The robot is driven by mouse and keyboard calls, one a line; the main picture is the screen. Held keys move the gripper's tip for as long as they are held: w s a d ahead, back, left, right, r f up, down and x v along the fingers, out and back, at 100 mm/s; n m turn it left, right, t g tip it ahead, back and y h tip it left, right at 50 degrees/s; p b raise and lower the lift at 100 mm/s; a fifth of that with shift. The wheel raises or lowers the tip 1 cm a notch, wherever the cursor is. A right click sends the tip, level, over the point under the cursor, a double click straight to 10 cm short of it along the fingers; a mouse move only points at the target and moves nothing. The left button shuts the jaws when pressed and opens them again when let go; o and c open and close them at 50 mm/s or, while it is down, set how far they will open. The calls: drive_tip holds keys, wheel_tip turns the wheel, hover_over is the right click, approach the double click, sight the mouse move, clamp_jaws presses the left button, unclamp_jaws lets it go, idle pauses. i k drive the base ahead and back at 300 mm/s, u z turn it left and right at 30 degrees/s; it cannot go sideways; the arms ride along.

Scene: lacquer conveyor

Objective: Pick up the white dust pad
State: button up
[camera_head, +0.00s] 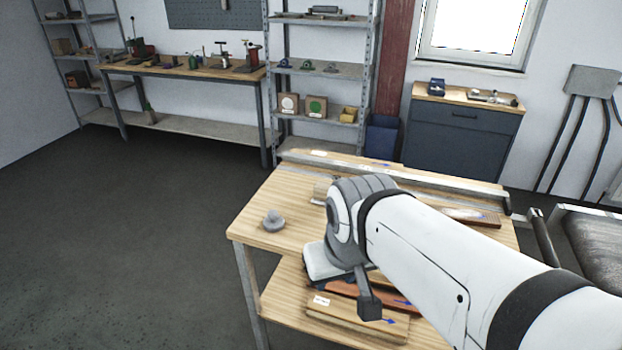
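A round white pad (288,103) shows on the front of a small brown box on the metal shelf at the back. It looks like the white dust pad, but it is small and I cannot be sure. A similar box with a green round pad (316,106) stands just right of it. My arm reaches in from the lower right over the wooden workbench (262,238). My gripper (346,288) is at the arm's end, low over the bench and far from the shelf. My wrist hides most of its fingers, so their opening and anything between them cannot be seen.
A grey knob-like object (273,221) stands on the bench's left part. Wooden boards (350,314) with blue arrow marks lie below my wrist. A long metal rail (400,178) runs along the bench's back. A dark cabinet (460,137) stands behind. The floor at left is clear.

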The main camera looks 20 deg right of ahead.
sight(320, 189)
drive_tip(key=u, duration=0.05)
drive_tip(key=i, duration=1)
drive_tip(key=z, duration=0.1)
